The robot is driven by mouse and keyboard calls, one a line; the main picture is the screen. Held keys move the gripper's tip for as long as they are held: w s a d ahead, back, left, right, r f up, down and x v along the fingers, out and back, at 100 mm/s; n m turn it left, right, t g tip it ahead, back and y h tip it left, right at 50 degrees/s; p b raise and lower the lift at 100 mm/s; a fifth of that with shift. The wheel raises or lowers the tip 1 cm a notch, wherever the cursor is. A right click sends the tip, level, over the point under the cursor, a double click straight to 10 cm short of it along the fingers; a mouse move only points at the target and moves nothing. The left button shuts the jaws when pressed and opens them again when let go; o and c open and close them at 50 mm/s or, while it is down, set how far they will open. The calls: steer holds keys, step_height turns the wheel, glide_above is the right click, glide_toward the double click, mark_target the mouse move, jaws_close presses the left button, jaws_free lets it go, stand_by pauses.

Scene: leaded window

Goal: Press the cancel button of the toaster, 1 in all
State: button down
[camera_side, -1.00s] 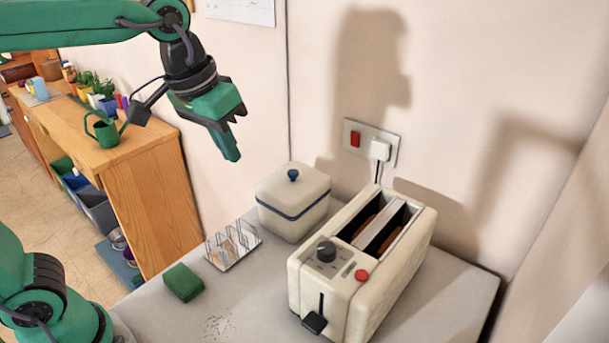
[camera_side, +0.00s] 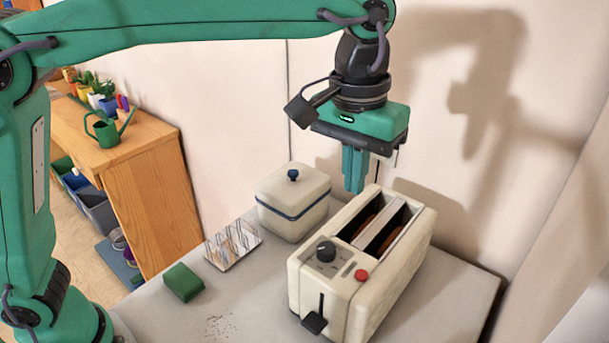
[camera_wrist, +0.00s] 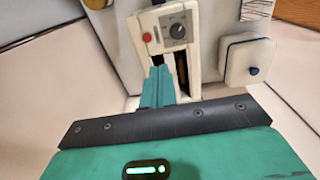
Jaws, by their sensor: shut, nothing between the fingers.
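The cream toaster (camera_side: 385,287) stands on the grey counter with two long slots holding brown slices. Its red round button (camera_side: 361,275) sits on the top panel beside a black dial (camera_side: 326,251); I take it as the cancel button. A black lever (camera_side: 314,322) is on its near end. My gripper (camera_side: 354,188) is shut and empty, pointing down above the back part of the toaster, apart from it in the side view. In the wrist view my gripper (camera_wrist: 158,84) overlaps the slots, with the red button (camera_wrist: 147,37) beyond the fingertips and slightly left.
A cream lidded box (camera_side: 293,203) stands left of the toaster, near the wall. A metal toast rack (camera_side: 233,245) and a green sponge (camera_side: 183,282) lie further left. A wall socket with plug is behind the toaster. The counter's front has crumbs and free room.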

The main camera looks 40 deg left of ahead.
mark_target(361, 274)
steer(key=d, duration=0.3)
steer(key=shift+s+d+f, duration=0.1)
steer(key=shift+d+f, duration=0.05)
steer(key=shift+f, duration=0.25)
steer(key=shift+f, duration=0.1)
step_height(361, 274, down, 14)
steer(key=shift+r, duration=0.1)
stand_by(0.7)
steer(key=shift+f, duration=1.1)
steer(key=shift+r, duration=0.2)
step_height(361, 274, up, 15)
stand_by(0.3)
stand_by(0.6)
